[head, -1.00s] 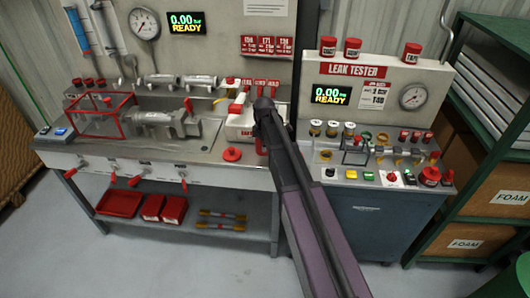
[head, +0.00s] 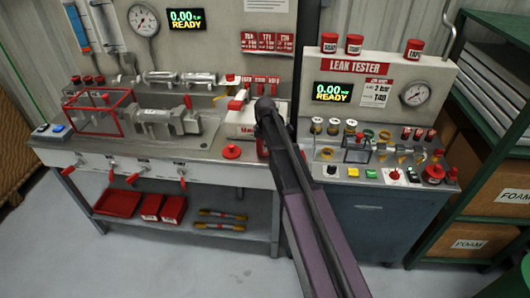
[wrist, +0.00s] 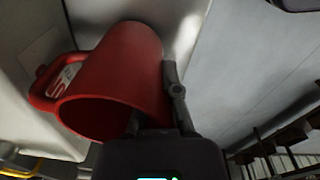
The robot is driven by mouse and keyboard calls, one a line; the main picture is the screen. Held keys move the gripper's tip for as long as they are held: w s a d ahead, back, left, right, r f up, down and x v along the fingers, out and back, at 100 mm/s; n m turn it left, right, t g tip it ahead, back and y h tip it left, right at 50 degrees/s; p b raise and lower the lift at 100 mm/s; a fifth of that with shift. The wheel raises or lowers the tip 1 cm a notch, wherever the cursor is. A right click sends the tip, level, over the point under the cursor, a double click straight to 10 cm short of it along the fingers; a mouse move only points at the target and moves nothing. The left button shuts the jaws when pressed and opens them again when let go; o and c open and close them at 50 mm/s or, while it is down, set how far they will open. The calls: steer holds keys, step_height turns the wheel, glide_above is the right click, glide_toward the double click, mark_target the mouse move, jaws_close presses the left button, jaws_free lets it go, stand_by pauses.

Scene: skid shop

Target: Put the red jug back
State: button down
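The red jug (wrist: 125,70) fills the upper left of the wrist view. Its open mouth faces the camera, and its handle with a pale label beside it is on the left. My gripper (wrist: 155,95) is at the jug's right side. One dark finger lies along the outer wall and the other is at the rim, partly hidden. The fingers look closed on the jug's wall. In the head view my gripper (head: 265,105) is over the right end of the bench, with only a red patch of the jug showing beside it. The jug's base is hidden.
The steel bench (head: 200,148) holds a red-framed guard (head: 98,112), a metal fixture and a red knob (head: 231,151). The leak tester (head: 375,75) stands to the right, crowded with fittings and buttons. Red cans stand on top. A green shelf with foam boxes is at far right.

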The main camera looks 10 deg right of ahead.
steer(key=shift+f+b, duration=0.35)
steer(key=shift+f, duration=0.2)
steer(key=c, duration=0.8)
jaws_free()
steer(key=shift+r, duration=0.25)
step_height(320, 180, up, 12)
steer(key=p, duration=1.2)
steer(key=shift+s, duration=0.2)
steer(key=shift+s, duration=0.1)
steer(key=s+m, duration=1.6)
steer(key=s, duration=0.9)
steer(key=shift+s+d+m, duration=0.15)
steer(key=shift+s+m, duration=0.2)
steer(key=shift+m, duration=0.05)
